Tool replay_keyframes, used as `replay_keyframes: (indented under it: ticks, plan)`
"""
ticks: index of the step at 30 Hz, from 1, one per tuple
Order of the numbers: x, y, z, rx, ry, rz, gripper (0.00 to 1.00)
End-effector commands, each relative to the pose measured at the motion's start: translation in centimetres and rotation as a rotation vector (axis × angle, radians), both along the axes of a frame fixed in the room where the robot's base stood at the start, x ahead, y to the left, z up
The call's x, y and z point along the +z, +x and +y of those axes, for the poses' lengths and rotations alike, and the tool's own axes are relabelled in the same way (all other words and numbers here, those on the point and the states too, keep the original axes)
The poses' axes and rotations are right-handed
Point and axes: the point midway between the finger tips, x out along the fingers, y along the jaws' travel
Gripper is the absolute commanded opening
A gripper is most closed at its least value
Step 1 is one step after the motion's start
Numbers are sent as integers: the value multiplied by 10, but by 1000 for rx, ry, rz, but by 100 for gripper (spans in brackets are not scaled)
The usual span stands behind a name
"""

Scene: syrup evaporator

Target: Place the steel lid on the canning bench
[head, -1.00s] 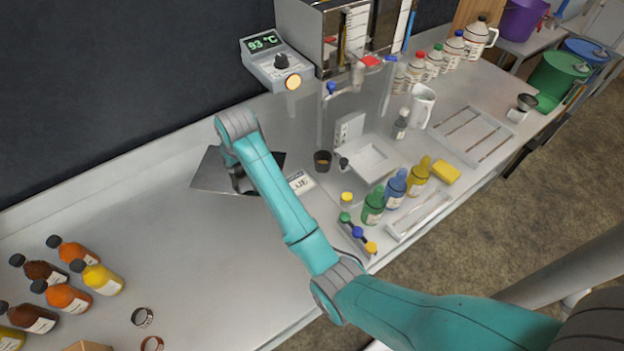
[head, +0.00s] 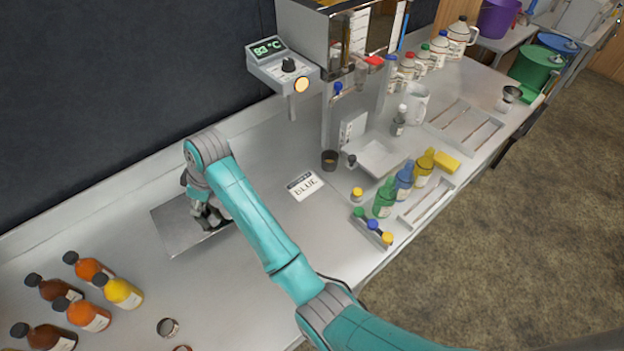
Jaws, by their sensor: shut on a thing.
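The steel lid (head: 168,232) is a flat grey square plate left of the middle. My gripper (head: 208,222) is over the lid and shut on it, with the forearm covering part of the plate's right side. The lid lies roughly level, low over or touching the canning bench (head: 120,262); I cannot tell whether there is a gap. The bench is a long pale steel counter along the dark wall.
Several amber and yellow bottles (head: 80,312) stand at the lower left. A "BLUE" card (head: 305,186), a dark cup (head: 329,160) and coloured squeeze bottles (head: 404,180) are to the right. The evaporator (head: 340,40) stands behind.

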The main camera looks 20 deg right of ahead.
Motion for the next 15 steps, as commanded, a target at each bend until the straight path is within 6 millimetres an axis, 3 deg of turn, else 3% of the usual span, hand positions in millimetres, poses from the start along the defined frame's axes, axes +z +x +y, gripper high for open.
replay_keyframes:
  ticks: [3, 9, 15]
  plan:
    - [1, -4, 13, 53, 5, -4, 0]
    - [-2, -5, 15, 61, 4, -4, 0]
    - [-33, -6, 14, 59, 4, 0, 0]
